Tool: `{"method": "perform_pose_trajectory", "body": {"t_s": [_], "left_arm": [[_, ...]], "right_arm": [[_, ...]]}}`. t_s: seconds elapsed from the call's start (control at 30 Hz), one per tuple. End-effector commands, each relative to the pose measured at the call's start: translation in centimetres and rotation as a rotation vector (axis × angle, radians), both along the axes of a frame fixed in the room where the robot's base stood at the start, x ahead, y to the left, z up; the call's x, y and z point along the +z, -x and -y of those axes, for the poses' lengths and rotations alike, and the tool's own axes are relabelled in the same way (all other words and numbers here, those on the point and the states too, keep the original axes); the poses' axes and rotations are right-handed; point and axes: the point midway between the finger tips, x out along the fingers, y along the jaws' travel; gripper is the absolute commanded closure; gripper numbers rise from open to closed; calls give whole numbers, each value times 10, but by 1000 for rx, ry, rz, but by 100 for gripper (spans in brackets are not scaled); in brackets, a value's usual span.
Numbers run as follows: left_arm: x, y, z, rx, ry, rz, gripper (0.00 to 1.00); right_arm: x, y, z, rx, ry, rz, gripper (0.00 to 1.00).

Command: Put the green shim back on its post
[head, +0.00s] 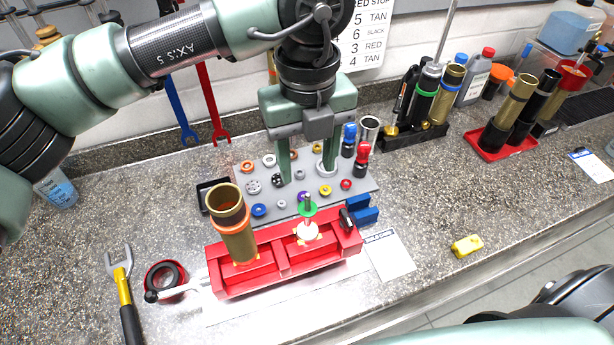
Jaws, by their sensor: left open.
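The green shim (308,209) is a thin flat ring. It appears around the upper part of a thin upright shaft standing in the red fixture (284,262), above a white round piece (307,231). The grey board (240,180) behind the fixture carries several coloured rings and washers on posts; which post belongs to the green shim cannot be told. My left gripper (305,180) points down over the board, its two fingers wide apart and empty. It is behind and above the green shim in the picture, not holding it. My right gripper is not in view.
A tall bronze cylinder (236,240) stands in the fixture's left half. Red and blue capped bottles (362,158) stand at the board's right edge. The counter at right is mostly clear.

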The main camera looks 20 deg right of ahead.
Motion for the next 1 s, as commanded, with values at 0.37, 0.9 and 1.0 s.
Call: {"method": "perform_pose_trajectory", "body": {"t_s": [0.37, 0.9, 1.0], "left_arm": [[-46, 0, 0, -1, 1, 0, 49], [-82, 1, 0, -1, 1, -2, 49], [-97, 0, 0, -1, 1, 0, 49]], "right_arm": [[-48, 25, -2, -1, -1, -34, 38], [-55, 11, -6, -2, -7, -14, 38], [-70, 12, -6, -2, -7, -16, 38]]}}
